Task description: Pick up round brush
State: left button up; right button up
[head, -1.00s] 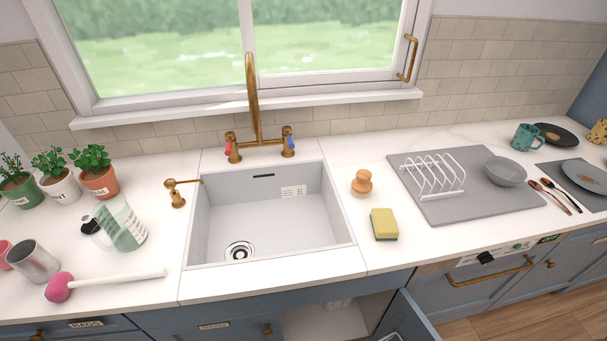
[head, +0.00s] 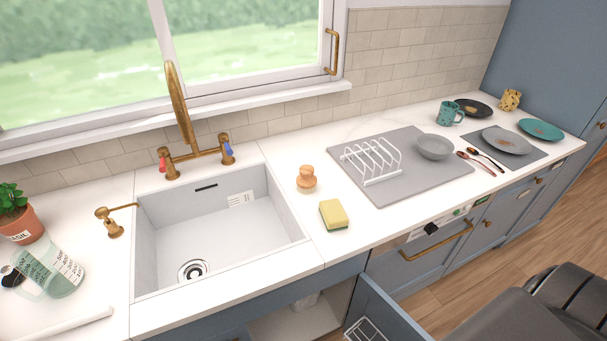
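The round brush (head: 306,179) looks like a small wooden brush with a knobbed orange-brown top and a paler base. It stands upright on the white counter just right of the sink, behind the yellow and green sponge (head: 333,214). Nothing touches it. Neither of my grippers shows in the head view. A dark grey padded shape, which I cannot identify for sure, fills the bottom right corner.
The sink (head: 225,229) with its brass tap (head: 180,110) lies left of the brush. A grey mat (head: 400,188) with a white rack (head: 372,160) and grey bowl (head: 435,147) lies right. A blue cupboard door (head: 382,312) stands open below the counter.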

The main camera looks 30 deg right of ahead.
aim_at(306, 182)
jog(key=z, duration=1)
jog(key=k, duration=0.35)
jog(key=z, duration=0.95)
